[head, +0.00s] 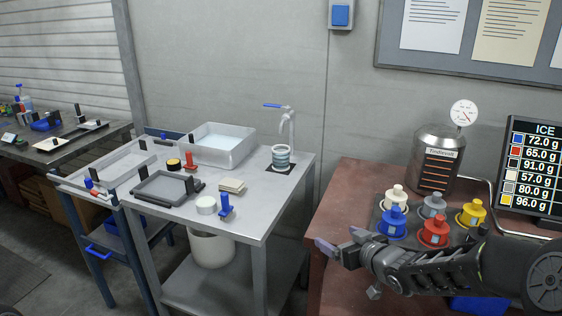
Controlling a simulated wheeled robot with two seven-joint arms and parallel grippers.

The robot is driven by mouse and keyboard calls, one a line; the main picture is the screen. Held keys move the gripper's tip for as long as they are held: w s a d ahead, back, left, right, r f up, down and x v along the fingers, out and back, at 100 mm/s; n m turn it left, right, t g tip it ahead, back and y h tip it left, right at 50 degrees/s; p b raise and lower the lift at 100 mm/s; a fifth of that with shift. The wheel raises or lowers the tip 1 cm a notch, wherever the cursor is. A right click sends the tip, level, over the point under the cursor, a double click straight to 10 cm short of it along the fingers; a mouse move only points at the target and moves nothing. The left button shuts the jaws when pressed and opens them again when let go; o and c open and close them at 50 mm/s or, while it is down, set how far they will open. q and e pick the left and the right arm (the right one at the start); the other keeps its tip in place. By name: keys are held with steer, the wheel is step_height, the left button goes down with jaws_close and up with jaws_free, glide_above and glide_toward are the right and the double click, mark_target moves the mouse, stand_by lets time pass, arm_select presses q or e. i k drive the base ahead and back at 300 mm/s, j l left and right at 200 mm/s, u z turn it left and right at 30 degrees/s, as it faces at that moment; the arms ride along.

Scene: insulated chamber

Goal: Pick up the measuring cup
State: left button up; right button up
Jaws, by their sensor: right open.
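A small clear cup with teal bands (281,158), which looks like the measuring cup, stands upright under the tap on the grey metal table (270,190). It rests on a dark square pad. My right gripper (330,250) reaches in from the right at the left edge of the brown table. It is open and empty, with its fingers pointing left. It is apart from the cup, lower and to the right of it in the picture. My left gripper is not in view.
The tap (289,125) stands close behind the cup. A water basin (217,145), grey tray (163,190) and blue stamp-like tool (225,205) share the metal table. Several coloured weights, including a red one (434,231), and a metal canister (433,160) stand beside my right arm.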

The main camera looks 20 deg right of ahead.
mark_target(281, 158)
steer(key=i, duration=1.5)
